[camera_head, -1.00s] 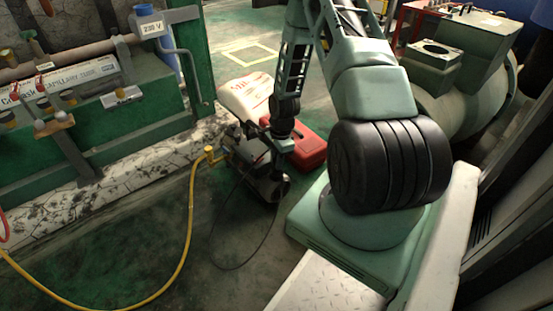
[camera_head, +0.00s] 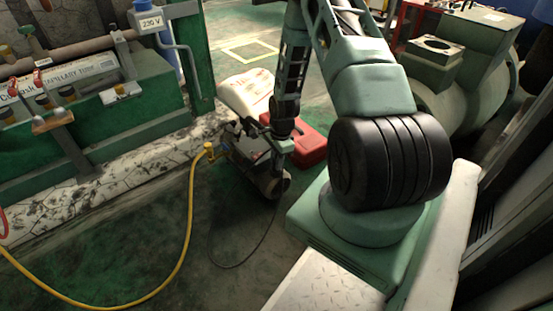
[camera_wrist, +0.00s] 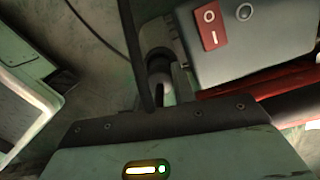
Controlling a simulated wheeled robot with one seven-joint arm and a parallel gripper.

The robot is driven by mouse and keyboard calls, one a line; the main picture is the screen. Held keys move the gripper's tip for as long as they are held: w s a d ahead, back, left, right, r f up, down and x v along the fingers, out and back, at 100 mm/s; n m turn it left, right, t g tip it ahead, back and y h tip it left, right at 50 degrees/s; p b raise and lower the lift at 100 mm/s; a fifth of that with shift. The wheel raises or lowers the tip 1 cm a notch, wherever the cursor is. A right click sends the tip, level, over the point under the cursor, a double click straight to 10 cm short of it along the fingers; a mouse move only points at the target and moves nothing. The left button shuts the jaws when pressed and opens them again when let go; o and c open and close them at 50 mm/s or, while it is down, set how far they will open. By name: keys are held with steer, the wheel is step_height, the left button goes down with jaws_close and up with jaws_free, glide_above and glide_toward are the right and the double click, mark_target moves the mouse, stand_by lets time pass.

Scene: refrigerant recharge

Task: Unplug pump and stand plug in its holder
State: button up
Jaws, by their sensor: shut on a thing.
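My gripper (camera_wrist: 162,88) is shut on a small dark rounded piece with a black cable (camera_wrist: 138,50) running up beside it. It appears to be the plug, but the fingers hide most of it. The pump (camera_head: 252,152) stands on the floor. In the wrist view a grey box with a red switch plate (camera_wrist: 211,24) lies close at upper right, seemingly part of the pump. I cannot tell the plug's holder apart.
A red case (camera_head: 308,148) and a white sack (camera_head: 246,92) stand near the pump. A yellow hose (camera_head: 190,220) with a brass fitting crosses the floor at left. The black cable (camera_head: 212,245) loops on the floor. A green bench (camera_head: 140,115) with a 230 V sign (camera_head: 151,22) is at left.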

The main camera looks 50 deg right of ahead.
steer(key=shift+f, duration=0.4)
steer(key=o, duration=1)
steer(key=shift+c, duration=0.2)
step_height(320, 180, up, 17)
steer(key=s+d+p, duration=0.1)
steer(key=d+p, duration=0.1)
steer(key=p, duration=0.6)
steer(key=shift+r, duration=0.15)
